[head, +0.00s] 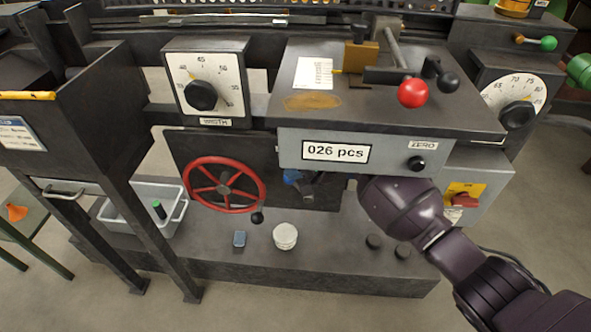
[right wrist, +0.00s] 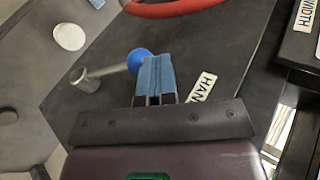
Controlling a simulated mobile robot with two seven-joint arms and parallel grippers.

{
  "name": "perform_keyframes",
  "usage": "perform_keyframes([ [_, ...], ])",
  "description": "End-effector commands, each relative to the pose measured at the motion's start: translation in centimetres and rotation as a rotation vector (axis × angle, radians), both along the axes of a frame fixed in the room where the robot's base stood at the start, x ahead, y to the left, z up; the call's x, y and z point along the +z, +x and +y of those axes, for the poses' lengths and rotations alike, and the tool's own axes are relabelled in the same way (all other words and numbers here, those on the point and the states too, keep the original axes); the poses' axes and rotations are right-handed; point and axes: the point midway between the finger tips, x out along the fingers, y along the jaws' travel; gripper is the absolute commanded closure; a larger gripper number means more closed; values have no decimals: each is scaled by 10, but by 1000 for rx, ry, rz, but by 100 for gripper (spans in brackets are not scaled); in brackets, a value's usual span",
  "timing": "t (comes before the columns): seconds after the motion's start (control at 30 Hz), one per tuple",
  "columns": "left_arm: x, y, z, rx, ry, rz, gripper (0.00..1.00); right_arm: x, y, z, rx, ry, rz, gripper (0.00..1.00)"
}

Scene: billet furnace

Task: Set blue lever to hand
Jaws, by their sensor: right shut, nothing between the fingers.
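The blue lever shows in the right wrist view as a grey metal hub and rod with a round blue knob (right wrist: 138,60). Its rod runs rightward and slightly up from the hub to the knob. My right gripper (right wrist: 156,75) is shut and empty, its blue-padded fingers right beside the knob, partly overlapping it in view. I cannot tell whether they touch. A white label reading "HAN", its end hidden, (right wrist: 203,88) lies right of the fingers. In the head view my right gripper (head: 300,181) is at the dark panel under the counter box; a blue patch shows there, lever mostly hidden. My left gripper is out of view.
The red handwheel (head: 225,185) is just left of my right gripper. The counter box (head: 385,153) overhangs the right wrist. A white round jar (head: 285,236) and a small blue block (head: 239,239) stand on the ledge below. A grey bin (head: 125,213) sits at left.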

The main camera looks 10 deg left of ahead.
Motion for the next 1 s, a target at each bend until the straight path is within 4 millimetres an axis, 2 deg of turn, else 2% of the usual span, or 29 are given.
perform_keyframes([
  [0.13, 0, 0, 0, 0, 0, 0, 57, -3, -3, 1, 4, -1, 6, 100],
  [0.27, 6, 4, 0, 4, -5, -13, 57, 7, -3, -7, 3, 0, 0, 100],
  [0.3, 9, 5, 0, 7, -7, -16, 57, 12, -3, -11, 1, 0, -3, 100],
  [0.8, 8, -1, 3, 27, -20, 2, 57, 10, -17, -104, -2, 1, -2, 100],
  [1.0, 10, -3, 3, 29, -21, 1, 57, 8, -21, -123, -1, 0, -1, 100],
])
